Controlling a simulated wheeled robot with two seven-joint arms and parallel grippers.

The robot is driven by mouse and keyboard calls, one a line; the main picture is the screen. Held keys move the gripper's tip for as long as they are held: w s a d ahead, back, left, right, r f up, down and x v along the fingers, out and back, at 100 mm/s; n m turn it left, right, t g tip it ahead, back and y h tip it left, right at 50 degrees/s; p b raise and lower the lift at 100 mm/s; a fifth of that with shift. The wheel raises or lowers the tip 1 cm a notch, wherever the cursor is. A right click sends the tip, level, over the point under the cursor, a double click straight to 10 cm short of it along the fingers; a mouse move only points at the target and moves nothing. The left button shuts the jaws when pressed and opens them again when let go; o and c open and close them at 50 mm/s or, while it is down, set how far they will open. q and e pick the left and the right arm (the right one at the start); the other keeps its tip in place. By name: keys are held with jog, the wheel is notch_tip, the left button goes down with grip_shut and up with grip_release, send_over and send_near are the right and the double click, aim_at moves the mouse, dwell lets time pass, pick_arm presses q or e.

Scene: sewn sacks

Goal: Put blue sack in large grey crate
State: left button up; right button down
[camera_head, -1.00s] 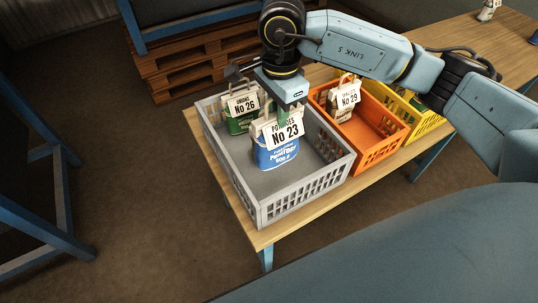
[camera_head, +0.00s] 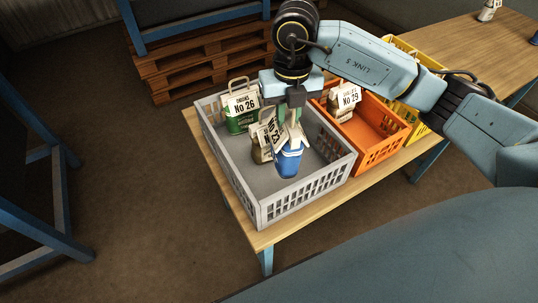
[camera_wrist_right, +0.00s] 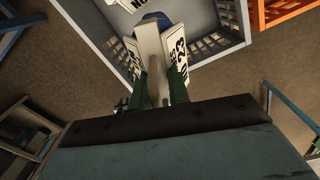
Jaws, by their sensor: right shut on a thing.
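The blue sack (camera_head: 289,162) has a white top and a tag reading No 23. My right gripper (camera_head: 294,122) is shut on its top and holds it upright over the large grey crate (camera_head: 318,190); I cannot tell whether its bottom touches the crate floor. In the right wrist view, the sack's white top and tags (camera_wrist_right: 155,50) show between the fingers (camera_wrist_right: 158,88), with a little blue beyond. The crate also holds a green sack (camera_head: 240,122) tagged No 26 and an olive-brown sack (camera_head: 260,152), partly hidden by the blue sack's tag. My left gripper is out of view.
An orange crate (camera_head: 385,150) with a sack (camera_head: 341,103) tagged No 29 stands right of the grey crate, and a yellow crate (camera_head: 412,52) beyond it. All stand on a wooden table (camera_head: 262,237). Wooden pallets (camera_head: 190,68) are behind. The grey crate's front floor is clear.

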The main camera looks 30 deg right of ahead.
jog(key=m, duration=0.5)
jog(key=d+m, duration=0.1)
jog(key=m, duration=0.1)
jog(key=shift+s+f, duration=0.1)
jog(key=shift+f, duration=0.25)
jog(key=m, duration=0.7)
jog(key=shift+s+d+f+b, duration=0.15)
jog(key=shift+d+f+b, duration=0.2)
jog(key=shift+d+b, duration=0.05)
jog(key=shift+m, duration=0.3)
notch_tip(320, 180, down, 10)
jog(key=shift+r, duration=0.1)
jog(key=shift+f+b, duration=0.25)
jog(key=shift+b, duration=0.05)
jog(key=c, duration=1.3)
grip_release()
jog(key=shift+s, duration=0.1)
